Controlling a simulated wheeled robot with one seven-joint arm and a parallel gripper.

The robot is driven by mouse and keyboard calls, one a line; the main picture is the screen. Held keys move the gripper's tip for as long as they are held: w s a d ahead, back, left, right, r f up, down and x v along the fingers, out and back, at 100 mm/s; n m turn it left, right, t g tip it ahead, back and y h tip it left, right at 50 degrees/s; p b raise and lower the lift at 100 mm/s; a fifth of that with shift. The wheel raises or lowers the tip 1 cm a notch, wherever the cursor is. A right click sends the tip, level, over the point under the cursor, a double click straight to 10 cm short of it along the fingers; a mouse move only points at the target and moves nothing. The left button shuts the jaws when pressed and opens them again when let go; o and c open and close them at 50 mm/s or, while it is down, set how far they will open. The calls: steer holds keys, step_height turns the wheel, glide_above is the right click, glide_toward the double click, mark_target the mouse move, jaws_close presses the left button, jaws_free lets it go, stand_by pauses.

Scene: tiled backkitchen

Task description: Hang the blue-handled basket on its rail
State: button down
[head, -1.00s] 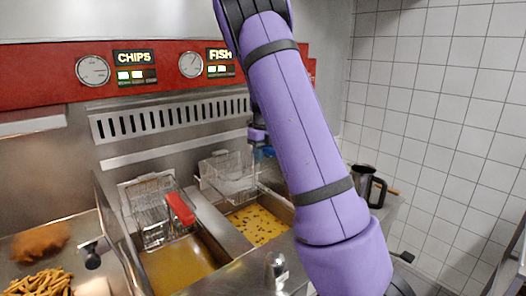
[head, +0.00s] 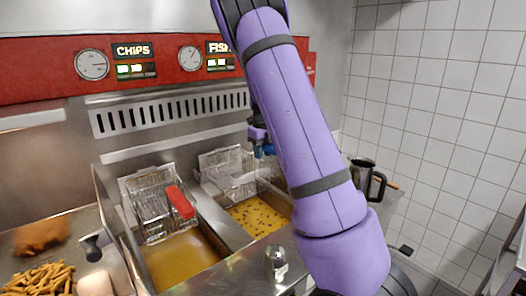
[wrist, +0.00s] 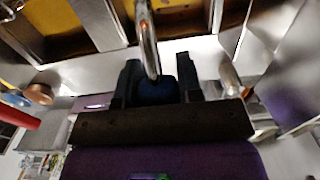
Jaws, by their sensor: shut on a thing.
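The blue-handled basket (head: 228,178) is a wire mesh basket. In the head view it is above the right fryer vat, close to the back panel. A steel rail strip (head: 140,154) runs along that panel. I cannot tell whether the basket touches it. My gripper (head: 258,135) is mostly hidden behind my purple arm in the head view. In the wrist view my gripper (wrist: 157,78) is shut on the blue handle (wrist: 157,92), with the basket's metal rod (wrist: 147,35) running away from it.
A red-handled basket (head: 150,210) is over the left vat (head: 180,262). The right vat (head: 262,220) holds yellow oil with floating bits. Fries (head: 40,280) and fried food lie at the left. A dark jug (head: 362,178) stands right of my arm, before a tiled wall.

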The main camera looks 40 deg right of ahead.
steer(key=c, duration=0.7)
jaws_free()
steer(key=shift+f, duration=0.1)
step_height(320, 180, up, 11)
steer(key=shift+f, duration=0.1)
